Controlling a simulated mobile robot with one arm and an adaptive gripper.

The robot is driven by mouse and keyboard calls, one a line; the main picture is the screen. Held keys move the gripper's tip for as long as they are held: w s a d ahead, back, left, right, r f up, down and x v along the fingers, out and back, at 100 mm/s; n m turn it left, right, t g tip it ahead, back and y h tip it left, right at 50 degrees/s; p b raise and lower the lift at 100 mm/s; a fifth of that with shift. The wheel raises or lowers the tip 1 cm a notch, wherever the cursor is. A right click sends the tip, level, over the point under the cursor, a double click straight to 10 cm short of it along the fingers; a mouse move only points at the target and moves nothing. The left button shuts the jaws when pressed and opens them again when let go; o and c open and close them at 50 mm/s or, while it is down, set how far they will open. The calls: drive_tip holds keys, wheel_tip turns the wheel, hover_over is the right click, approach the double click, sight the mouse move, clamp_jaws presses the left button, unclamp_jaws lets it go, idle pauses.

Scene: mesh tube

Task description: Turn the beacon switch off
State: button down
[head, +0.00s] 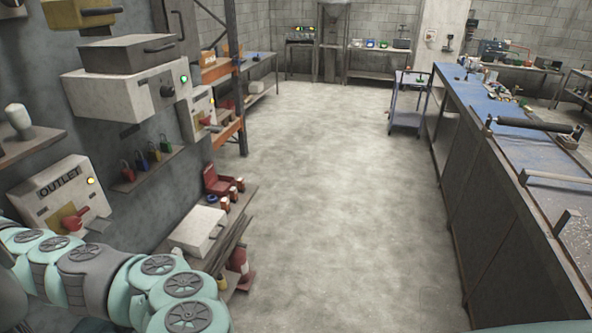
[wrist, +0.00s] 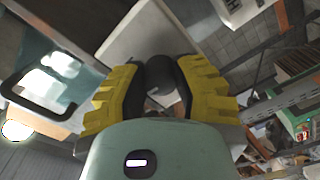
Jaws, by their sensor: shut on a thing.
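In the wrist view my gripper (wrist: 160,94) has its yellow, black-padded fingers close together on a dark rounded piece (wrist: 162,72). A pale flat box or panel (wrist: 145,32) lies just beyond it. My gripper does not show in the head view; only my arm links cross the lower left. In the head view several switch boxes hang on the left wall: a pale box with a green lamp (head: 140,96) and dark knob, one with a red switch (head: 205,122), and one labelled OUTLET (head: 60,190) with a red rotary switch. I cannot read a beacon label.
A dark handle (wrist: 42,90) and a glowing lamp (wrist: 18,130) are at the left of the wrist view. A low shelf (head: 228,225) holds a red chair-like item. A long workbench (head: 490,160) stands right; the floor between is clear.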

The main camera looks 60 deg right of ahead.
drive_tip(key=shift+n, duration=0.5)
drive_tip(key=c, duration=0.6)
unclamp_jaws()
drive_tip(key=shift+c, duration=0.2)
